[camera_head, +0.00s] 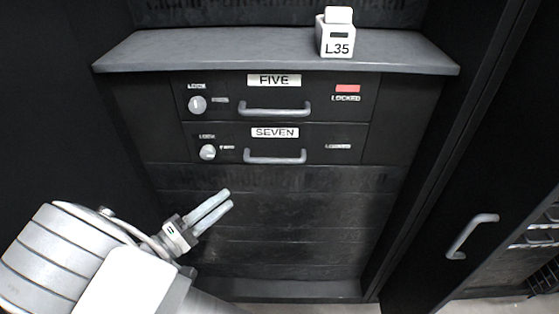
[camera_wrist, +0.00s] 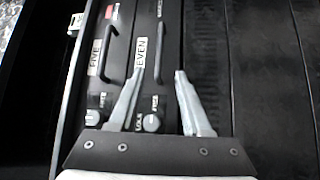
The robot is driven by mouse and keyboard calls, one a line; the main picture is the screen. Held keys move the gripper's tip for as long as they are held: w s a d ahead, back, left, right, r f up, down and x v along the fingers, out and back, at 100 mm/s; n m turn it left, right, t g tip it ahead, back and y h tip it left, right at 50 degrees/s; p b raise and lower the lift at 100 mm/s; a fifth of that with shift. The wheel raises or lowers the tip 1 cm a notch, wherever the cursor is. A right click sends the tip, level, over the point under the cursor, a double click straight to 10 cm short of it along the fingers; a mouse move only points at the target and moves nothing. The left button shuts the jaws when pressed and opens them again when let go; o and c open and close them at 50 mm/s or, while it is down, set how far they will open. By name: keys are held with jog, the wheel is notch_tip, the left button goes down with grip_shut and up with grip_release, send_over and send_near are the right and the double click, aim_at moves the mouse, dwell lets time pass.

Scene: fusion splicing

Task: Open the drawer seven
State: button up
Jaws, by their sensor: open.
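Drawer seven (camera_head: 325,133) is shut, flush in the dark cabinet under drawer five, with a white SEVEN label. Its grey bar handle (camera_head: 275,160) runs across its middle. Its round lock knob (camera_head: 207,152) is at the left, and its indicator window at the right shows no red. My gripper (camera_head: 227,199) is open and empty, below and left of the handle. In the wrist view, the handle (camera_wrist: 160,52) appears between and beyond my fingertips (camera_wrist: 159,74), apart from them; the knob (camera_wrist: 152,123) shows between the fingers. One finger partly covers the label.
Drawer five (camera_head: 325,82) is shut above, with its own handle (camera_head: 275,109), knob (camera_head: 197,104) and a red LOCKED indicator (camera_head: 347,88). A white box marked L35 (camera_head: 337,40) stands on the grey counter (camera_head: 200,50). A dark door with a handle (camera_head: 470,236) is at the right.

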aim_at(274, 163)
jog(key=b+x, duration=0.2)
jog(key=x, duration=1.5)
jog(key=shift+d+b, duration=0.15)
jog(key=shift+b, duration=0.2)
grip_shut()
dwell(0.5)
